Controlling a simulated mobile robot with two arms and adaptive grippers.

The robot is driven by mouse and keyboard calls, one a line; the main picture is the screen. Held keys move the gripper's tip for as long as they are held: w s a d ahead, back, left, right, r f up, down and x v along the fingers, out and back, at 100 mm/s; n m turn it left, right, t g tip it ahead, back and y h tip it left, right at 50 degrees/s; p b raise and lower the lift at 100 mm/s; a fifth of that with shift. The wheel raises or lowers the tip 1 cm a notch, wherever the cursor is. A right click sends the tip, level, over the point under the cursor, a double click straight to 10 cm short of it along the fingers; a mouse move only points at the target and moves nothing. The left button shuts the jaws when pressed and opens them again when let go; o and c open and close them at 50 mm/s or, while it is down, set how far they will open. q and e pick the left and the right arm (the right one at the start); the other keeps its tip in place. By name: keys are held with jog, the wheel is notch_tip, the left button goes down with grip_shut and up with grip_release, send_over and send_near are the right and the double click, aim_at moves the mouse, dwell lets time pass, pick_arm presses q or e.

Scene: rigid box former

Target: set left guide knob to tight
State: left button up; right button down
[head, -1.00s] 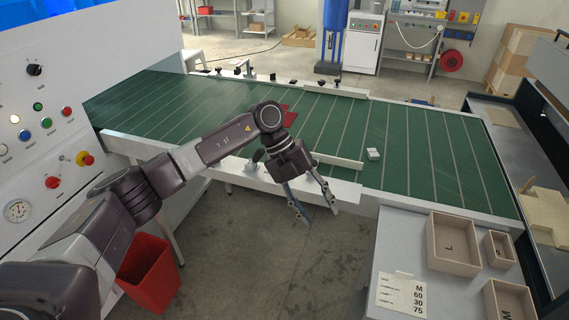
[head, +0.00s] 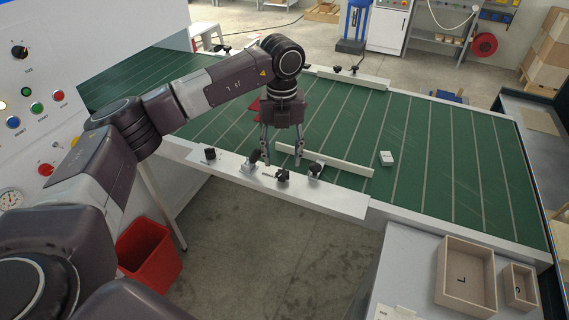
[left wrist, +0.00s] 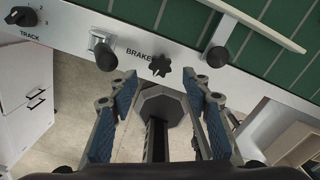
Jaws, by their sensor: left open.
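The conveyor's front rail (head: 340,203) carries several black knobs. A black star-shaped knob (head: 283,175) sits on it beside the word BRAKE, and shows in the left wrist view (left wrist: 160,66). Dark-knobbed clamps stand either side of it: a left one (head: 253,161) (left wrist: 104,52) and a right one (head: 315,170) (left wrist: 217,56). The near white guide bar (head: 340,163) lies behind them. I cannot tell how tight either clamp is. My left gripper (head: 282,160) points down over the rail, open and empty; in the left wrist view its fingertips (left wrist: 158,82) straddle the line to the star knob. My right gripper is not seen.
A TRACK selector knob (left wrist: 23,16) sits further left on the rail. A small white block (head: 386,158) lies on the green belt (head: 420,150). A far guide bar (head: 350,78) crosses the back. A red bin (head: 148,262) stands below; wooden boxes (head: 468,272) are at right.

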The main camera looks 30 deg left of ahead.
aim_at(283, 173)
pick_arm(q)
notch_tip(283, 173, down, 4)
jog(key=shift+r+p, duration=0.1)
jog(key=shift+p, duration=0.35)
jog(key=shift+w+f, duration=0.1)
jog(key=shift+f, duration=0.5)
jog(key=c, duration=1.2)
jog(key=shift+o, duration=0.2)
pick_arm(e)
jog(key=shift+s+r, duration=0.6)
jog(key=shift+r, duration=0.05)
